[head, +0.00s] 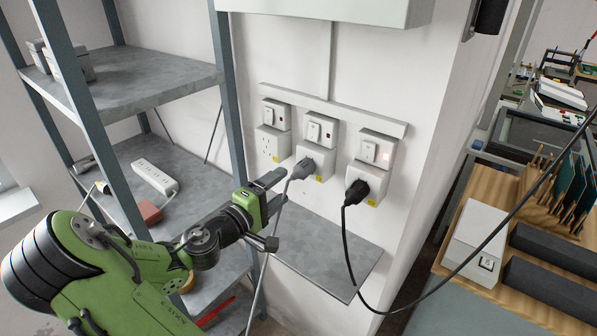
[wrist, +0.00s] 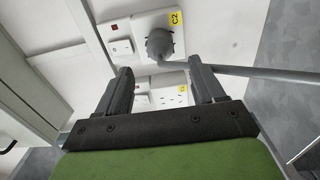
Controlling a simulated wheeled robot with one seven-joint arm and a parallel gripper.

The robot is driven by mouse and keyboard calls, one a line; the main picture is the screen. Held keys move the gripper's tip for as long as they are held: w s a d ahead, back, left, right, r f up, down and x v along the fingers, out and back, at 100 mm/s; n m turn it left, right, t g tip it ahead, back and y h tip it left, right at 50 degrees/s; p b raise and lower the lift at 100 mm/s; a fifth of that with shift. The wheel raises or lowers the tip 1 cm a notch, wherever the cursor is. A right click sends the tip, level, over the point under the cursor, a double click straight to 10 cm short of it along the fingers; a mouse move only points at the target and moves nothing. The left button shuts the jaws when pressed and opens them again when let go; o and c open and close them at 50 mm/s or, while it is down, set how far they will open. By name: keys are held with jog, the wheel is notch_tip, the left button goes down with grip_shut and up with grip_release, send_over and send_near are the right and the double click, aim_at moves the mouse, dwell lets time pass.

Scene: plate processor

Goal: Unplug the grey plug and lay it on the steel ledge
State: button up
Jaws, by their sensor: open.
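The grey plug (head: 303,168) sits in the middle wall socket, its grey cable hanging down past my gripper. In the wrist view the plug (wrist: 159,43) is ahead, slightly beyond the fingertips, in a socket marked C2. My gripper (head: 284,184) is open, just left of and below the plug; its fingers show apart in the wrist view (wrist: 163,74) with the plug not clearly between them.
A black plug (head: 357,191) with a black cable sits in the right socket. The left socket (head: 271,143) is empty. A shelf rack (head: 227,90) stands close to the left of my gripper, with a power strip (head: 155,177) on it. A wooden bench (head: 500,220) is at right.

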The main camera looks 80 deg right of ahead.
aim_at(293, 177)
jog(key=p+x, duration=0.1)
jog(key=x, duration=0.7)
jog(key=shift+s+d, duration=0.2)
jog(key=shift+d, duration=0.1)
dwell(0.9)
grip_shut()
jog(key=shift+b+v, duration=0.75)
jog(key=shift+v, duration=2.3)
